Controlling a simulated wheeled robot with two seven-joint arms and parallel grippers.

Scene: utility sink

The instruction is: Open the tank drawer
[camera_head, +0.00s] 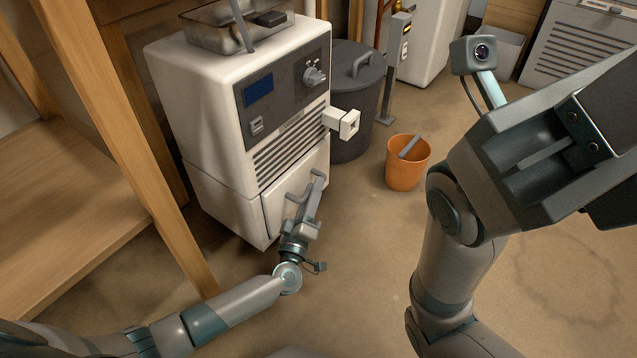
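A white machine (210,115) stands at the left centre, with a dark control panel and a vented front. The tank drawer front (276,208) is the plain white panel low on its front, and it looks closed. My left gripper (309,195) is in front of this panel, at a grey handle-like bar. The bar and the fingers overlap, so I cannot tell whether they touch or whether the fingers are closed. My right gripper (560,140) is large and close at the right, away from the machine. Its fingertips are not clearly seen.
A white square-ended spout (342,122) sticks out from the machine's right side. A grey lidded bin (352,100) and an orange bucket (405,165) stand to its right. A wooden post (130,140) and shelf (60,210) are at left. The floor in front is clear.

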